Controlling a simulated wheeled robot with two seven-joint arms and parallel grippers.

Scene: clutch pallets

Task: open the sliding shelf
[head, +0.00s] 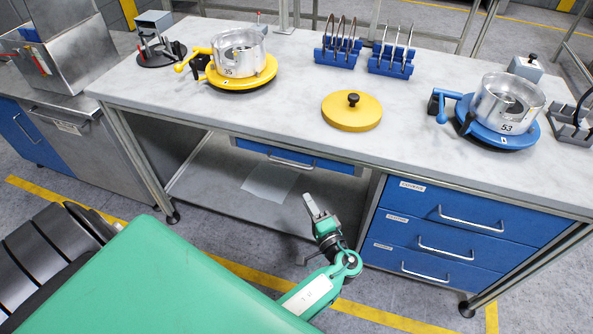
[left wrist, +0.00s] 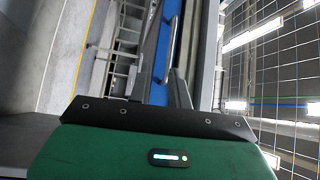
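The sliding shelf (head: 325,164) is a shallow blue-fronted drawer under the tabletop, with a silver bar handle (head: 291,161). It looks pushed in. My left gripper (head: 313,204) is in front of and below it, slightly to the right of the handle and apart from it. Its grey fingers point up towards the bench, and I cannot tell whether they are parted. In the left wrist view the blue front (left wrist: 161,62) and its handle (left wrist: 172,36) run upright beyond the dark fingers. My right gripper is not in view.
Three blue drawers (head: 478,209) with bar handles stand to the right. The tabletop (head: 300,85) holds a yellow-based clutch (head: 240,71), a blue-based clutch (head: 502,127), a yellow disc (head: 351,115) and blue racks (head: 338,52). A grey lower shelf (head: 222,180) lies beneath.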

